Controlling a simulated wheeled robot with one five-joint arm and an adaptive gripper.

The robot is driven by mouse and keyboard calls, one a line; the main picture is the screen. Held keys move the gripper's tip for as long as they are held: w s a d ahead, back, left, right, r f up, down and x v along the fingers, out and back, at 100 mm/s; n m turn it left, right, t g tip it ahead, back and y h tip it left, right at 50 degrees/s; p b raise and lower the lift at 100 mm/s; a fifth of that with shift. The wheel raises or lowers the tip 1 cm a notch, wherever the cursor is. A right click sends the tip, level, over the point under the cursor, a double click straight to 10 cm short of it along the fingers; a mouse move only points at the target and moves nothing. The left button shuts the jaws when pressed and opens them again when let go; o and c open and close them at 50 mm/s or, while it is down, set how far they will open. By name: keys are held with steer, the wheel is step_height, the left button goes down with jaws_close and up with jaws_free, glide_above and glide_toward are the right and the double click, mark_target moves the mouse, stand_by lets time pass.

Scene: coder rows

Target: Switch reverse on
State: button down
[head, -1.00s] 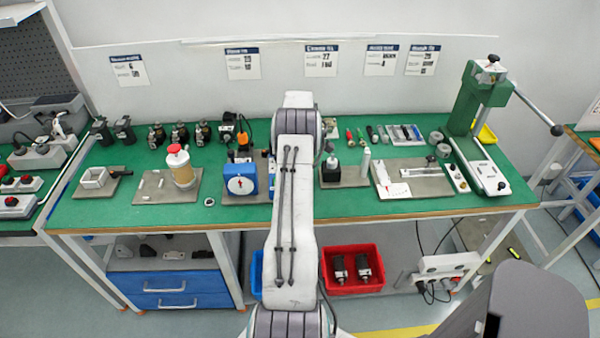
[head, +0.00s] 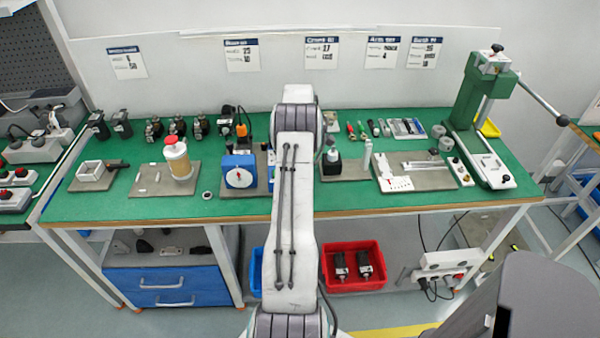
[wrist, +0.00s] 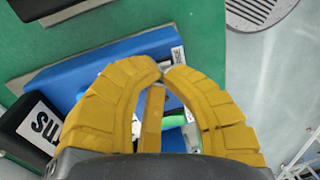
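My gripper's two yellow fingers (wrist: 164,72) show in the wrist view with their tips together or almost touching. A blue unit (wrist: 95,75) lies beneath them, with a white label at its right end. A bright green part (wrist: 172,122) shows between the fingers and is partly covered, as is a pale part beside it. I cannot tell which is the reverse switch or how it is set. In the head view my arm hides the gripper and most of what lies behind it; a blue sliver (head: 271,172) shows at the arm's left side.
A blue box with a white dial (head: 239,171) stands left of my arm. A red-capped cylinder (head: 177,160) is farther left. A green press (head: 482,100) stands at the bench's right end. A black block with a white label (wrist: 35,125) is left of the fingers in the wrist view.

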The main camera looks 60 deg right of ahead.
steer(key=shift+s+a+f, duration=0.2)
steer(key=shift+a+f, duration=0.1)
steer(key=shift+f, duration=0.1)
steer(key=shift+d+r, duration=0.1)
steer(key=shift+w+d+r+p, duration=0.1)
steer(key=shift+w+d+p, duration=0.15)
steer(key=shift+p, duration=0.25)
steer(key=shift+w+d+p, duration=0.25)
steer(key=shift+d+p, duration=0.05)
steer(key=shift+d, duration=0.1)
